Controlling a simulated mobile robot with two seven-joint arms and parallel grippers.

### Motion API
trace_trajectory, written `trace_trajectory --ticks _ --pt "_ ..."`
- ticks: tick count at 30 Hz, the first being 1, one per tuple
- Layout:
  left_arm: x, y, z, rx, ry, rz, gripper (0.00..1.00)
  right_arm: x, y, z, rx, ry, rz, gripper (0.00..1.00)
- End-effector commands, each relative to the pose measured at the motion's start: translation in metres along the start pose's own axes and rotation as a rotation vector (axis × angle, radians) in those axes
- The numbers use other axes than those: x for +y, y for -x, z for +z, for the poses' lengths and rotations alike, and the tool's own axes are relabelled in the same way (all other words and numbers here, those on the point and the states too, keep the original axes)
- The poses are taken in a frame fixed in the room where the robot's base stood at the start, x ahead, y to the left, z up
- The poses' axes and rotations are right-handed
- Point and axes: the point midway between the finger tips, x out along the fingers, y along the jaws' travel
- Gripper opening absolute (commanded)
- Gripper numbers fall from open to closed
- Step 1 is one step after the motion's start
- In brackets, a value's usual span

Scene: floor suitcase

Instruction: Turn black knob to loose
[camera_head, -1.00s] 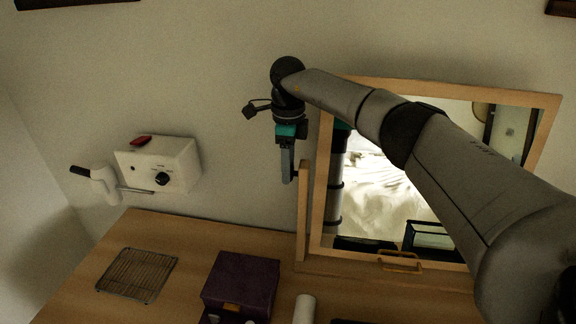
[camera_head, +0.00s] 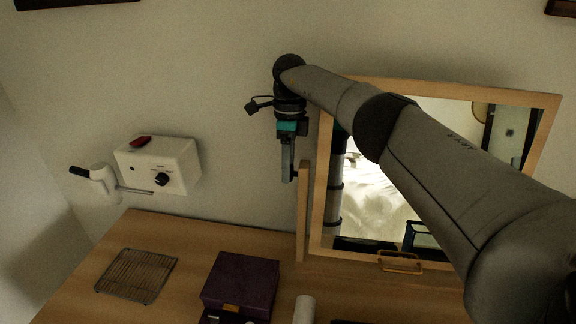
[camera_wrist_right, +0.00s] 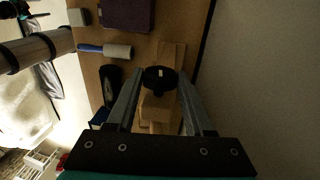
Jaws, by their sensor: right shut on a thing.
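The black knob (camera_wrist_right: 160,78) is on the wooden side post of the table mirror, and in the right wrist view it sits between my fingertips. My right gripper (camera_wrist_right: 160,88) is shut on the knob, with a finger on each side. In the head view my right gripper (camera_head: 288,172) points down beside the left post (camera_head: 303,215) of the mirror. The knob is mostly hidden there by the fingers. My left gripper is not in view.
The framed mirror (camera_head: 318,210) stands on the wooden desk (camera_head: 190,245). A purple box (camera_head: 240,282) and a wire rack (camera_head: 136,275) lie to the left. A white wall unit (camera_head: 158,165) with its own black dial and a hair dryer (camera_head: 98,182) hangs at left.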

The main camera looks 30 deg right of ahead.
Motion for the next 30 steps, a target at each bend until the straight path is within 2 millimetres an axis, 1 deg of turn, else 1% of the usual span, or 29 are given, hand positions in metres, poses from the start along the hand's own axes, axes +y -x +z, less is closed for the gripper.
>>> trace_trajectory --ticks 1,2,9,17,20,23,28,30 --pt "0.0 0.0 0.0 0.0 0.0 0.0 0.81 0.0 0.001 0.001 -0.004 0.001 -0.002 0.0" --pt "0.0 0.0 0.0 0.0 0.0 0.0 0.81 0.0 0.001 0.001 -0.004 0.001 -0.002 0.54" --pt "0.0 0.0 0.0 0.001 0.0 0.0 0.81 0.0 0.001 0.001 -0.003 0.0 -0.001 0.81" --pt "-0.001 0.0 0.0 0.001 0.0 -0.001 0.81 0.0 0.001 0.0 -0.002 0.0 -0.001 0.81" --pt "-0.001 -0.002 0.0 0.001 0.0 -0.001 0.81 0.0 0.007 0.001 -0.002 0.0 -0.002 0.81" --pt "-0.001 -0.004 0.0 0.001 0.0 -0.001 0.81 -0.001 0.02 0.001 -0.004 0.0 -0.004 0.81" --pt "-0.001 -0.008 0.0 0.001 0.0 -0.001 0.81 0.0 0.051 0.002 -0.005 -0.001 -0.004 0.81" --pt "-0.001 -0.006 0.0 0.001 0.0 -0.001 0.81 0.0 0.058 0.001 -0.003 -0.001 -0.002 0.81"
